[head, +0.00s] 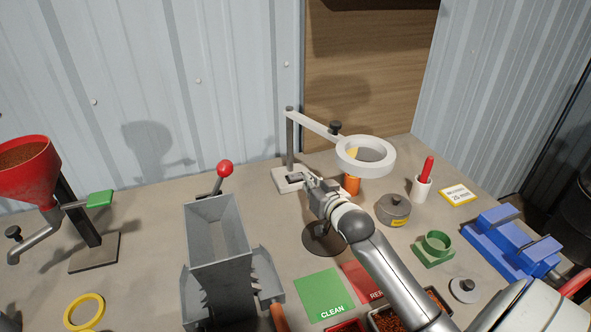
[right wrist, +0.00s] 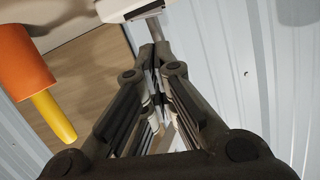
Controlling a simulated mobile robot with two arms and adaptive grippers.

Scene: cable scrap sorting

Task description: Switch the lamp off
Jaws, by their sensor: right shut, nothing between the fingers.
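The lamp is a ring lamp with a pale ring head (head: 366,156), a jointed arm, a grey post (head: 290,140) and a pale base (head: 285,184) standing on the table. A dark patch, perhaps the switch, shows on the base beside my gripper. I cannot tell whether the lamp is lit. My right gripper (head: 308,186) is shut and empty at the base's right side; contact is unclear. In the right wrist view, its closed fingers (right wrist: 154,55) point toward a pale part (right wrist: 124,8), likely the base. My left gripper is out of view.
An orange cup-like object with a yellow part (head: 352,185) stands just right of my gripper. A grey lidded pot (head: 392,210) and a white holder with a red handle (head: 421,188) stand further right. A grey hopper (head: 216,240) with a red-knobbed lever is at left.

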